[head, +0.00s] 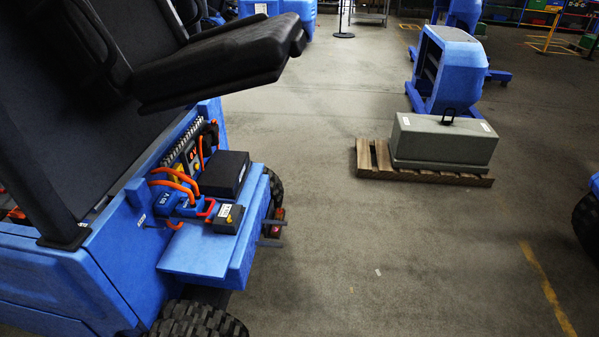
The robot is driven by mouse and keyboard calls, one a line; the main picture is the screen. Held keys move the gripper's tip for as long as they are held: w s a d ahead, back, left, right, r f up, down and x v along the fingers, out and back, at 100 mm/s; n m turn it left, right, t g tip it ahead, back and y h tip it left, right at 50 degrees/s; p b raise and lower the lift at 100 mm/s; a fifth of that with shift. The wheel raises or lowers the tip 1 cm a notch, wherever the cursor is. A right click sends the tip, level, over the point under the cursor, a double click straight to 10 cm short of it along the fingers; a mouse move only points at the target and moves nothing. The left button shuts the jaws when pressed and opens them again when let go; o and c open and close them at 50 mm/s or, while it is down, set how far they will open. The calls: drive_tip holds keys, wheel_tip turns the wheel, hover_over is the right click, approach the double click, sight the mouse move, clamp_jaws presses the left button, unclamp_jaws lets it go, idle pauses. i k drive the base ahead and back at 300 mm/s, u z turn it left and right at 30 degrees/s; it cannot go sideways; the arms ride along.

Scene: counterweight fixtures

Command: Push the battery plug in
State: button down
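A blue vehicle with a raised black seat stands at left, its rear electrical bay open. In the bay, a blue battery connector (168,201) with a light label sits among thick orange cables (178,177). A red handle-like part (207,208) is just to its right, beside a small dark box (228,218) with a pale label. I cannot tell which half is the plug, or whether the two halves are joined or apart. My gripper is not in view.
A black box (224,174) lies on the blue rear ledge (200,254). The seat (215,62) overhangs the bay. A grey counterweight block (445,142) rests on a wooden pallet (425,176) at right. The floor between is clear.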

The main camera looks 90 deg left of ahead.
sight(186, 210)
drive_tip(key=u, duration=0.55)
drive_tip(key=k, duration=0.1)
drive_tip(key=u, duration=3.05)
drive_tip(key=i, duration=1)
drive_tip(key=u, duration=0.2)
